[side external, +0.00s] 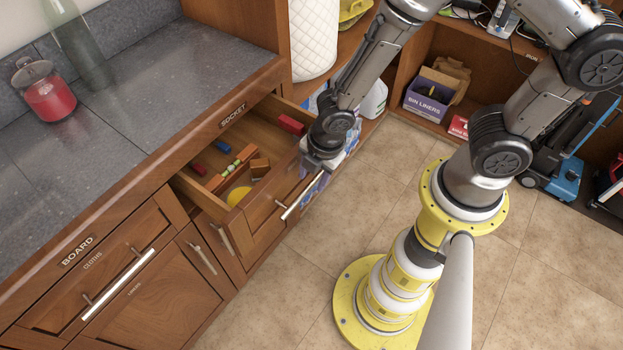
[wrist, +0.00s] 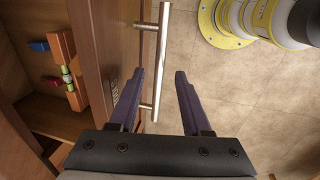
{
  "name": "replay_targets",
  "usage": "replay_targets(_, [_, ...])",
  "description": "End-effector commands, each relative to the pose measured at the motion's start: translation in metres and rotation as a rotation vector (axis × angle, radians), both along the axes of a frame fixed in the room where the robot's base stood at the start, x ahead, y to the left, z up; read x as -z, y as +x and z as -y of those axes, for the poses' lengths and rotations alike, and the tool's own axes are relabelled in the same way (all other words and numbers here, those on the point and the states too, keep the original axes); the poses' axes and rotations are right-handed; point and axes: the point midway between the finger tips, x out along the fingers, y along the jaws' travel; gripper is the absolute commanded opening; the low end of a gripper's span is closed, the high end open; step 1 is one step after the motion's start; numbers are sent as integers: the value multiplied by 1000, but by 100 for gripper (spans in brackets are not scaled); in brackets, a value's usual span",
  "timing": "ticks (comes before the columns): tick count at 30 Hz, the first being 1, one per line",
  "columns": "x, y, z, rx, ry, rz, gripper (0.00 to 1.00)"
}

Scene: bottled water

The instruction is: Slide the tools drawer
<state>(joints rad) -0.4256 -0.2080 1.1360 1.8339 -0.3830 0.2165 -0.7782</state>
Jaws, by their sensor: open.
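A wooden drawer (side external: 262,220) under the SOCKET label stands pulled out, with its inside showing. I cannot read a tools label on it; a small label on its front in the wrist view (wrist: 115,88) is unreadable. Its metal bar handle (side external: 301,196) also shows in the wrist view (wrist: 162,40). My gripper (side external: 314,163) is at the far end of the drawer front, by the handle. In the wrist view my gripper (wrist: 159,73) is open and empty, with the handle bar appearing between its fingers. I cannot tell whether they touch it; the fingers are hidden in the side view.
The drawer holds a red block (side external: 291,124), blue pieces, a yellow round thing (side external: 238,195) and wooden blocks. The grey countertop (side external: 150,90) carries a red jar (side external: 48,92) and a glass bottle (side external: 78,45).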

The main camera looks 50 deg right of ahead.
Motion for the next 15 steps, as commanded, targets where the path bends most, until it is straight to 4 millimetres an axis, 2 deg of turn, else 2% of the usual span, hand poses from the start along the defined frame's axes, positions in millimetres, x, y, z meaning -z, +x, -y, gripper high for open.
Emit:
replay_targets(6, [17,4,0,1,0,0,48])
replay_targets(15, [20,4,0,1,0,1,48])
